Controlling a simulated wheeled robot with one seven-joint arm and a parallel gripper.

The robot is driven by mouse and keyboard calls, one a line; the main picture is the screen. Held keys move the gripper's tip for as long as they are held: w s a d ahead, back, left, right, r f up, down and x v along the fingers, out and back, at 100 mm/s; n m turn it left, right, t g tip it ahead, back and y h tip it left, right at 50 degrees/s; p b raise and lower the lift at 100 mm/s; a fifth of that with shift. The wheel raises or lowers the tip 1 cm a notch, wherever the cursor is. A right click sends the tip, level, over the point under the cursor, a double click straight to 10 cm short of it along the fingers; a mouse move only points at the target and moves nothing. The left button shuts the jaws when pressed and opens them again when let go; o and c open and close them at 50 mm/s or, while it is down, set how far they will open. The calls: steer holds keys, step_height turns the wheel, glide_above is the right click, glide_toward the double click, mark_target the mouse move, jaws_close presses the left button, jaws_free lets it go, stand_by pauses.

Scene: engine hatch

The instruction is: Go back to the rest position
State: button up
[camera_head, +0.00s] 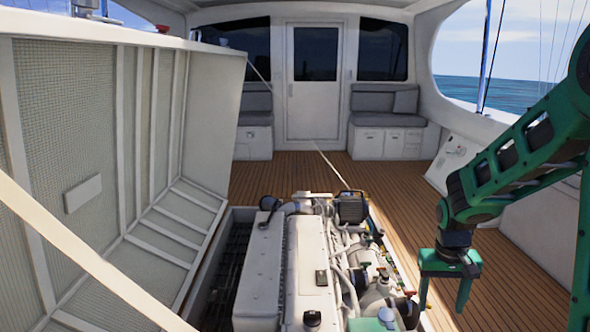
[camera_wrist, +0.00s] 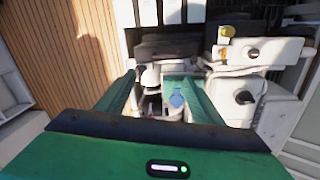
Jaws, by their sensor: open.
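My green gripper (camera_head: 442,290) hangs from my arm at the right of the head view, fingers pointing down, over the right edge of the engine. In the wrist view my gripper (camera_wrist: 160,90) has its two fingers spread apart. Nothing is held between them. Beyond the fingers are engine parts and a blue-topped part (camera_wrist: 177,101), which shows near one finger. I cannot tell whether the finger touches it. The white engine (camera_head: 285,262) sits in the open floor hatch in the head view.
The raised hatch cover (camera_head: 95,140) stands on the left, with a pale strut (camera_head: 75,255) crossing in front. The wooden deck (camera_head: 400,185) behind the engine is clear. Grey seats (camera_head: 385,105) and a white door (camera_head: 315,85) stand at the back. A white side panel (camera_head: 452,160) is behind my arm.

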steer(key=s+d+r+m, duration=0.1)
steer(key=s+r, duration=0.3)
steer(key=s, duration=0.4)
steer(key=s+d+r+m, duration=0.1)
steer(key=s+r, duration=0.3)
steer(key=s, duration=0.4)
steer(key=s+d+r+m+y, duration=0.1)
steer(key=s+r, duration=0.3)
steer(key=s, duration=0.5)
steer(key=shift+d+m, duration=0.5)
steer(key=shift+d, duration=0.3)
steer(key=shift+r, duration=0.1)
steer(key=shift+w+f, duration=0.25)
steer(key=shift+w, duration=0.35)
